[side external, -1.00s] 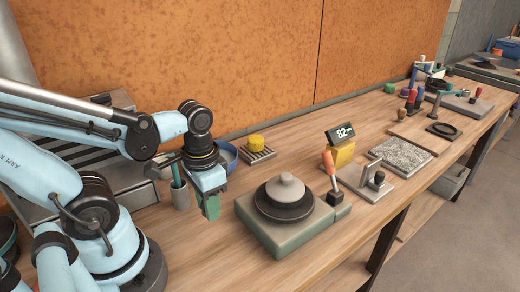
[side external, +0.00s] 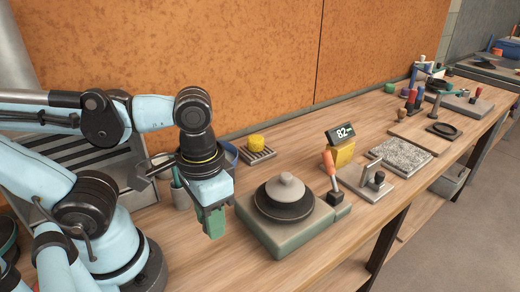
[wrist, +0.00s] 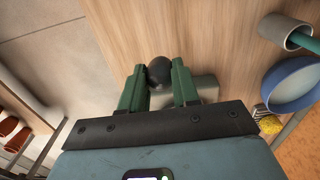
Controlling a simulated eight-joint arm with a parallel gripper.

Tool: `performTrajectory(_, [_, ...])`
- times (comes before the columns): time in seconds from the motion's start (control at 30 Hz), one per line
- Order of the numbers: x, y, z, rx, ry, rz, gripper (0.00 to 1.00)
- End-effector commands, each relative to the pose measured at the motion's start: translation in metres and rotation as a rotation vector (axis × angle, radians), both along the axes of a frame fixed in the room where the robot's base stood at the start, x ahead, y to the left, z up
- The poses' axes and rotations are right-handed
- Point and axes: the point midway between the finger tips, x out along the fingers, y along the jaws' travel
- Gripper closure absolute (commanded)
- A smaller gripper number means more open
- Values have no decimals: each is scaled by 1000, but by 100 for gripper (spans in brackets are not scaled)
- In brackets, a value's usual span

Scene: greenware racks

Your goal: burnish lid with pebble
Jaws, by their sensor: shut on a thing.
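The lid (side external: 287,187), a pale grey disc with a knob, rests on a dark round wheel head (side external: 268,210) on a grey-green base (side external: 258,236) in the side view. My gripper (side external: 212,224) hangs just left of the base, its green fingers pointing down. In the wrist view my gripper (wrist: 159,72) is shut on a dark rounded pebble (wrist: 159,70) between the fingertips. The pebble cannot be made out in the side view. The lid cannot be made out in the wrist view.
A yellow sponge (side external: 256,141) sits on a slatted rack behind. A blue bowl (wrist: 294,85) and grey cup (wrist: 285,32) are beside my gripper. Bare wood lies in front.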

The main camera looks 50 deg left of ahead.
Motion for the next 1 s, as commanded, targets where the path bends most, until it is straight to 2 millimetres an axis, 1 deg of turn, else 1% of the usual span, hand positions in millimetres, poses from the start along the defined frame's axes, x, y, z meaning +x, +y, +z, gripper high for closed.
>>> performTrajectory(0.1, [0, 0, 0, 0, 0, 0, 100])
performTrajectory(0.13, [0, 0, 0, 0, 0, 0, 71])
performTrajectory(0.27, [0, 0, 0, 0, 0, 0, 91])
performTrajectory(0.3, [0, 0, 0, 0, 0, 0, 94])
performTrajectory(0.47, [5, 0, 4, 0, 0, 1, 94])
performTrajectory(0.57, [17, 0, 13, 0, 0, 3, 94])
performTrajectory(0.67, [36, 1, 26, 0, 0, 5, 94])
performTrajectory(0.8, [69, 5, 44, 0, -1, 6, 94])
performTrajectory(1.0, [114, 16, 61, 0, -1, 4, 94])
